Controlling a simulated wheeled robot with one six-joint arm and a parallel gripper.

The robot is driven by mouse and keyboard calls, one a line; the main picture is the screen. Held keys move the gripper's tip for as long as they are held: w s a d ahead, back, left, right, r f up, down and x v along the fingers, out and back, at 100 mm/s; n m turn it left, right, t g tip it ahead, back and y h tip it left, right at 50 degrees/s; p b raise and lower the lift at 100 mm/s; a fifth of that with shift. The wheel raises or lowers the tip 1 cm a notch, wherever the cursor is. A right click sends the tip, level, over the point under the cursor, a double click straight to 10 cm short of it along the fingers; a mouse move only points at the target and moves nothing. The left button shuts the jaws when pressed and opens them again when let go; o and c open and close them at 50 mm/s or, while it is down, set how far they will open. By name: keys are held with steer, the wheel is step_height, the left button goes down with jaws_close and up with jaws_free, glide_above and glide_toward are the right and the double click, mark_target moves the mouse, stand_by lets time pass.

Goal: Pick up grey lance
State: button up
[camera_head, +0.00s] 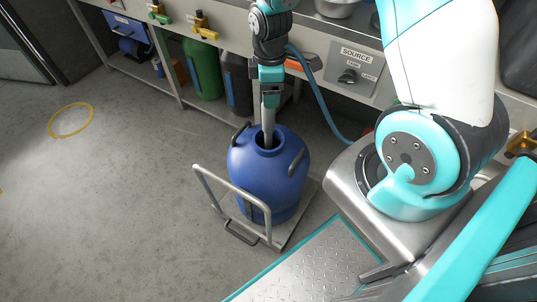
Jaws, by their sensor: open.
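The grey lance (268,118) stands almost upright, with its lower end inside the neck of the blue drum (255,170). Its lower tip is hidden in the drum. My gripper (270,90) points down at the upper end of the lance, directly above the drum's opening. The jaws are open; the fingers and the lance overlap in the picture, and I cannot tell whether they touch. A blue hose (322,100) runs from behind my wrist down to the right; its upper end is hidden.
The drum stands on a low trolley (283,240) with a metal rail. A steel bench behind has a SOURCE panel (352,72) with a knob. Green (201,68) and dark (237,82) canisters stand under it. A yellow ring (71,135) marks the clear floor at left.

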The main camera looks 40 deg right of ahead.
steer(key=f, duration=0.2)
steer(key=f+b, duration=0.1)
steer(key=f, duration=0.3)
steer(key=shift+w+a+b, duration=0.2)
steer(key=shift+a+b, duration=0.05)
steer(key=shift+b, duration=0.1)
steer(key=shift+r, duration=0.1)
jaws_close()
